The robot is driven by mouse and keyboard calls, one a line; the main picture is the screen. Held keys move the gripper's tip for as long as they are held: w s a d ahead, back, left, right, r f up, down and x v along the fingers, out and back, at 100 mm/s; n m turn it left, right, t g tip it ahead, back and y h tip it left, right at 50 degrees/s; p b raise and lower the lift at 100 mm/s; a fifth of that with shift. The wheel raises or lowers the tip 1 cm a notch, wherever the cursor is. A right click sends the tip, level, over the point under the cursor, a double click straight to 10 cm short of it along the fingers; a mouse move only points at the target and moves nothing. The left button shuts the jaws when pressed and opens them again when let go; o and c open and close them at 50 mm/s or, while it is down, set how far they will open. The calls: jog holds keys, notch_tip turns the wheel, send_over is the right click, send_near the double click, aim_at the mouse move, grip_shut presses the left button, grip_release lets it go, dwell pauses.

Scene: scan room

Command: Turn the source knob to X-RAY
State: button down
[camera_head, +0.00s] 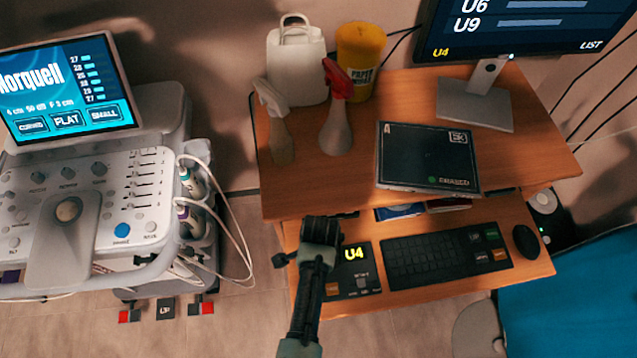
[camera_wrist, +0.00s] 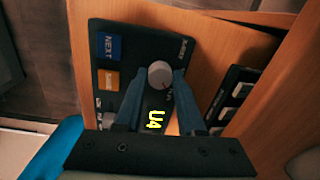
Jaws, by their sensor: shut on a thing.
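The source knob (camera_wrist: 160,73) is a round grey knob on a dark control box (camera_wrist: 125,45), seen in the wrist view. My gripper (camera_wrist: 159,76) is over the box, with one blue-grey finger on each side of the knob, shut on it. A small dark pointer mark shows near the knob's lower right side. White lettering stands around the knob, too small to read surely. A yellow U4 glows on the box below it. In the head view my gripper (camera_head: 323,232) covers the box's upper left part and hides the knob; the box (camera_head: 366,285) shows beside it.
A keyboard (camera_head: 440,262) and a mouse (camera_head: 526,241) lie right of the box on the pull-out shelf. A dark tablet (camera_head: 428,158), spray bottles (camera_head: 336,130) and a monitor (camera_head: 520,30) stand on the desk above. An ultrasound cart (camera_head: 90,220) stands at left.

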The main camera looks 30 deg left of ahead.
jog(key=shift+n, duration=0.3)
jog(key=n+p, duration=0.1)
jog(key=n, duration=0.3)
jog(key=shift+r+p, duration=0.1)
jog(key=shift+p, duration=0.2)
jog(key=n+p, duration=0.1)
jog(key=n, duration=0.4)
jog(key=shift+n, duration=0.4)
jog(key=n, duration=0.4)
jog(key=shift+w+g, duration=0.1)
jog(key=shift+g, duration=0.2)
jog(key=shift+n+p, duration=0.35)
jog(key=shift+n, duration=2.45)
jog(key=c, duration=0.5)
grip_release()
